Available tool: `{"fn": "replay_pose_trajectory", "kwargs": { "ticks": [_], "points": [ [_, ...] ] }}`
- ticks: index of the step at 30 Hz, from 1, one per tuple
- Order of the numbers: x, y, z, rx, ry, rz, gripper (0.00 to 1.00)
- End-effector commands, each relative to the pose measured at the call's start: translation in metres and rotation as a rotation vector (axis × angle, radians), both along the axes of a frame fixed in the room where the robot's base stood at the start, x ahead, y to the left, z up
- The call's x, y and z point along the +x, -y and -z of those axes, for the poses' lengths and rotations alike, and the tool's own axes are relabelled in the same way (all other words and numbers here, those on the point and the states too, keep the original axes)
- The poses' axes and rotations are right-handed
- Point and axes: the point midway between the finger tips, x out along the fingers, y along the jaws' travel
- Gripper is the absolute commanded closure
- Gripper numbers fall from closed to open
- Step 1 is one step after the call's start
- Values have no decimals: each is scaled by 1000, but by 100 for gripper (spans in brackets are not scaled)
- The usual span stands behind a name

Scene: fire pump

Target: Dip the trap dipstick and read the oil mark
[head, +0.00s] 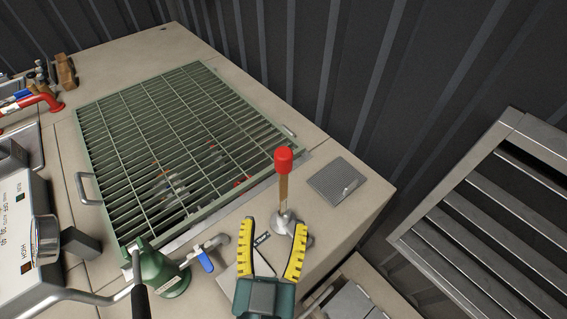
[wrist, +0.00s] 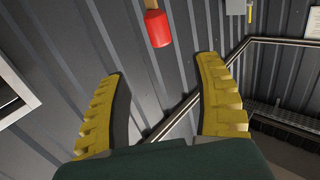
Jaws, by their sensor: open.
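The trap dipstick stands upright in the head view, with a red cap (head: 283,158) on a brown shaft (head: 283,190) that goes into a metal fitting (head: 284,222) on the bench. Any oil mark is hidden. My gripper (head: 272,225) has yellow fingers spread open and empty, and appears near the dipstick's lower part in the picture. In the wrist view my gripper (wrist: 160,85) is also open. The red cap (wrist: 158,29) hangs into the upper middle there, beyond the fingertips and not between them.
A green grate (head: 170,140) covers the bench pit left of the dipstick. A grey plate (head: 337,181) lies to its right. A green valve body (head: 160,275) with a blue lever (head: 204,260) stands to the lower left. A louvred panel (head: 490,210) is at the right.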

Motion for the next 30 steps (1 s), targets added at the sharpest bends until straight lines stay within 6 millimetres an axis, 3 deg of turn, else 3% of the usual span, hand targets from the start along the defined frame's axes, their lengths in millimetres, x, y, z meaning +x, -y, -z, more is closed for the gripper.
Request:
{"fn": "replay_pose_trajectory", "kwargs": {
  "ticks": [12, 18, 23, 30],
  "points": [
    [99, 11, -4, 1, 4, 4, 33],
    [137, 14, -2, 0, 2, 2, 33],
    [149, 15, -2, 0, 0, 2, 33],
    [150, 15, -2, 0, 0, 1, 33]
  ]
}}
